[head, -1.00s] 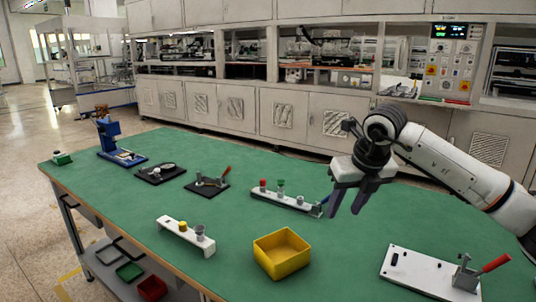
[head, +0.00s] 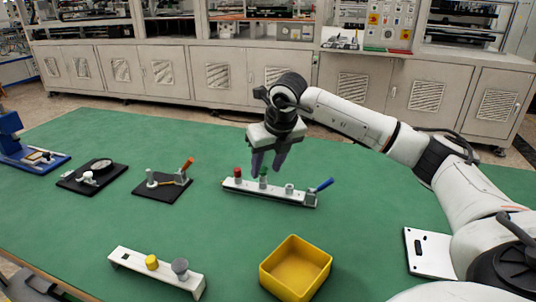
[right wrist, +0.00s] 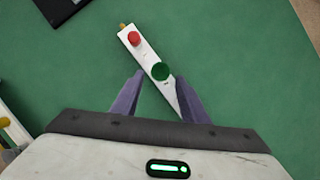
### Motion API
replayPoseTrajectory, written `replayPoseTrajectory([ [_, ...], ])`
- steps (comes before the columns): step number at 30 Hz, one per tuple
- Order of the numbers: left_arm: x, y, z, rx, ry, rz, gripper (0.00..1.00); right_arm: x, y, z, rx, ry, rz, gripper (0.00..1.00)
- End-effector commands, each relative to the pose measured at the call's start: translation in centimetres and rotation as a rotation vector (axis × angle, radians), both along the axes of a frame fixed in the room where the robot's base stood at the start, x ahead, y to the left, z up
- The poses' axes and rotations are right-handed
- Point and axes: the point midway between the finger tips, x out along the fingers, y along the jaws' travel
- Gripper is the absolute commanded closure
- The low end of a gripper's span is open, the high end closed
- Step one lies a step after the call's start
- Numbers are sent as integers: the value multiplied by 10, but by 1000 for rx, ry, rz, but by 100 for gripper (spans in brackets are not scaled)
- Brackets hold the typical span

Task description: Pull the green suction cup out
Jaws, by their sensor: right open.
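The green suction cup (head: 263,181) stands on a white bar (head: 235,187) at the middle of the green table, between a red cup (head: 238,174) and a pale grey one (head: 289,188). My right gripper (head: 267,172) is open over the bar, its fingers pointing down around the green cup's place; the head view does not show whether they touch it. In the right wrist view the green cup (right wrist: 160,71) lies just beyond the gap between the open fingertips (right wrist: 158,77), with the red cup (right wrist: 134,39) farther off. My left gripper is not in view.
A blue-handled clamp (head: 318,188) sits at the bar's right end. A yellow bin (head: 296,268) and a second white bar (head: 186,282) with a yellow and a grey cup stand nearer. Black plates with fixtures (head: 163,185) lie left. Table between is clear.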

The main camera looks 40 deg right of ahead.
Motion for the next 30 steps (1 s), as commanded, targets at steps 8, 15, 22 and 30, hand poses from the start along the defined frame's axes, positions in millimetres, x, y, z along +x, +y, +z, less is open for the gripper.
replayPoseTrajectory([
  [8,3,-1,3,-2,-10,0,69,13,-4,-32,0,0,0,60],
  [15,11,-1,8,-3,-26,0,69,15,-5,-38,0,0,1,60],
  [22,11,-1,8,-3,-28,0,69,15,-5,-38,0,0,1,75],
  [30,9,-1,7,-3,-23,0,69,15,-4,-37,0,0,1,82],
])
